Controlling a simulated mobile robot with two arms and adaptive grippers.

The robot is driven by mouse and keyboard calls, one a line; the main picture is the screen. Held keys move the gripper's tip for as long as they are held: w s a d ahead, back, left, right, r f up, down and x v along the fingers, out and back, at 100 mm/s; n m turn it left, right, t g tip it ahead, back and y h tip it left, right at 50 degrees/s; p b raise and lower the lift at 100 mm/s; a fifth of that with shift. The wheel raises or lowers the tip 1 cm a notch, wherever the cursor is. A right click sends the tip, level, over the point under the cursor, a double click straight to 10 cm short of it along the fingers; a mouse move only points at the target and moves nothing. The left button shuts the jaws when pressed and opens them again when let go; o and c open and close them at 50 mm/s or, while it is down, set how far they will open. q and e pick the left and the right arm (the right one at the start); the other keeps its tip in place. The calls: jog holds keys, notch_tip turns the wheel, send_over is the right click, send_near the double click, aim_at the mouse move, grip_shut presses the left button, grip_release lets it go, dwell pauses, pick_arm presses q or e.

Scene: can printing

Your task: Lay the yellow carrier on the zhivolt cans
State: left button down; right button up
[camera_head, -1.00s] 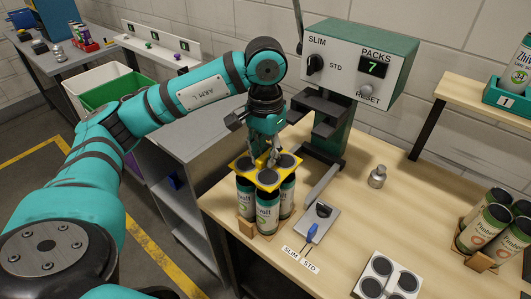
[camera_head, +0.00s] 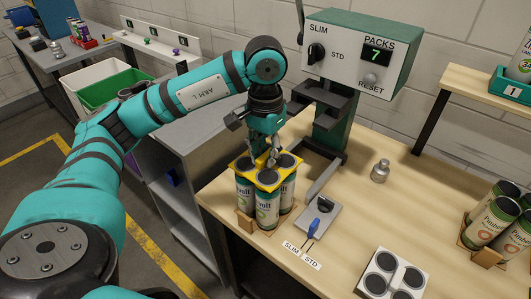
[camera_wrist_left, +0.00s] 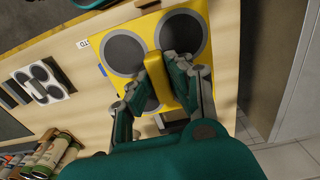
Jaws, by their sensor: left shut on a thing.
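The yellow carrier (camera_head: 283,179) sits level at the tops of the zhivolt cans (camera_head: 267,207), its holes filled by dark lids. The cans stand upright in a close group in a low wooden holder (camera_head: 245,222) at the bench's front left. My left gripper (camera_head: 268,155) is above the carrier, shut on its raised middle grip. The wrist view shows the fingers (camera_wrist_left: 157,78) around this yellow grip (camera_wrist_left: 158,92), with dark round lids flush in the holes. The far can is mostly hidden. My right gripper is not in view.
A green-grey press machine (camera_head: 355,48) with a dial and a display reading 7 stands behind. A white block with dark discs (camera_head: 413,278) is at the front.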

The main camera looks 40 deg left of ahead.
pick_arm(q)
jog(key=shift+f, duration=0.25)
jog(key=c, duration=1.2)
grip_release()
jog(key=shift+o, duration=0.2)
jog(key=shift+r, duration=0.1)
notch_tip(320, 180, up, 12)
